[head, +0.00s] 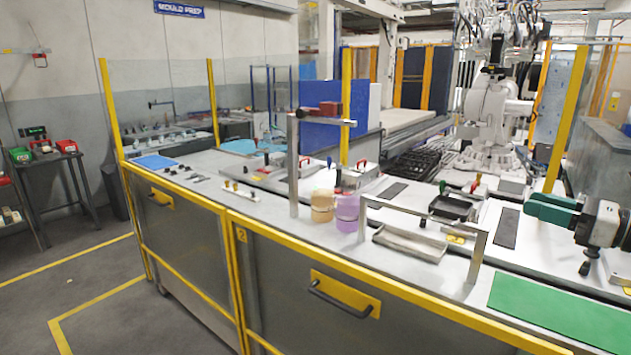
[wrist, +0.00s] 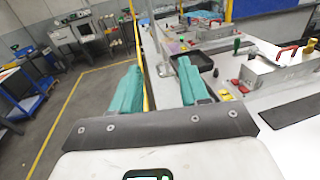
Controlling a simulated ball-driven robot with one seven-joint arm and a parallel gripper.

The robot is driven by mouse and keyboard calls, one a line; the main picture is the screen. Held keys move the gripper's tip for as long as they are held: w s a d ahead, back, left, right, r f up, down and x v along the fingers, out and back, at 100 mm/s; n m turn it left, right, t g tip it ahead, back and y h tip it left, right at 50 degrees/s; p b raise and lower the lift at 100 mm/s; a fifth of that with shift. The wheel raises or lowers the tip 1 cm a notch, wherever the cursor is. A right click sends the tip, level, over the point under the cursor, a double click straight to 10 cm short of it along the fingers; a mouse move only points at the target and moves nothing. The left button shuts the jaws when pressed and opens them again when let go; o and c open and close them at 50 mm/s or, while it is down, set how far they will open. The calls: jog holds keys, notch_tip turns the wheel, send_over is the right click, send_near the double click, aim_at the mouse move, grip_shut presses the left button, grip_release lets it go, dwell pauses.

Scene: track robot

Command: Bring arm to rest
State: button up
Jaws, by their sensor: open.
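My gripper (head: 547,208) shows at the right of the head view, above the white bench, with two green fingers pointing left. In the wrist view my gripper (wrist: 158,88) has its green fingers spread wide apart with nothing between them. The fingers are clear of the things on the bench. The rest of my arm runs out of the head view at the right edge.
The bench (head: 400,262) carries a grey tray (head: 410,243), a black tray (head: 452,207), a tan jar (head: 322,205) and a purple jar (head: 346,212). A green mat (head: 560,312) lies at the front right. A metal post (head: 293,165) stands mid-bench.

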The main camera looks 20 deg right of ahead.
jog(key=w+a+r+m+t+h+b, duration=0.2)
jog(key=w+a+m+t+h, duration=0.35)
jog(key=w+a+m, duration=0.7)
jog(key=s+a+f+m+g+h+b, duration=0.15)
jog(key=a+f+m, duration=0.25)
jog(key=f+m, duration=0.6)
jog(key=s+a+f+m+g+h+b, duration=0.1)
jog(key=s+a+f+m+g+h, duration=0.25)
jog(key=f+m, duration=0.55)
jog(key=s+a+f+m+g+y+b, duration=0.1)
jog(key=s+a+f+m+g, duration=0.25)
jog(key=s+f, duration=0.55)
jog(key=s+a+f+m+g+y, duration=0.15)
jog(key=s+f+g, duration=0.25)
jog(key=s+f, duration=0.5)
jog(key=s+a+f+m+g+b, duration=0.1)
jog(key=s+a+f+m+g, duration=0.2)
jog(key=s+f, duration=0.6)
jog(key=s+d+f+m+g, duration=0.1)
jog(key=s+f+g, duration=0.4)
jog(key=s, duration=0.7)
jog(key=shift+s+d+f+m, duration=0.2)
jog(key=shift+d+f+m, duration=0.2)
jog(key=shift+f+m, duration=0.25)
